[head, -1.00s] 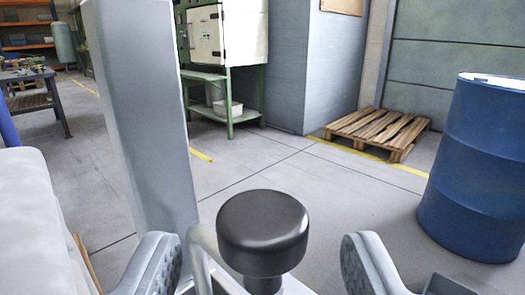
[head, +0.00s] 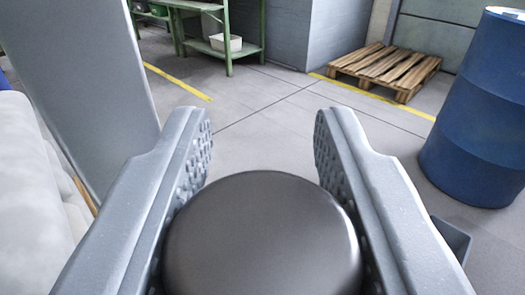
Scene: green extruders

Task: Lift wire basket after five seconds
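No wire basket can be made out in the head view. My gripper (head: 262,145) points forward, with its two grey, studded fingers apart and clear floor showing between the tips. A dark round knob (head: 262,235) fills the lower middle, between the fingers and close to both. I cannot tell whether they touch it or what it belongs to, and what lies under it is hidden.
A blue drum (head: 478,110) stands at the right, with a wooden pallet (head: 385,68) behind it. A green rack (head: 228,40) holds a white bin (head: 222,43). A grey post (head: 85,75) and pale padded object (head: 30,200) are at the left. The middle floor is clear.

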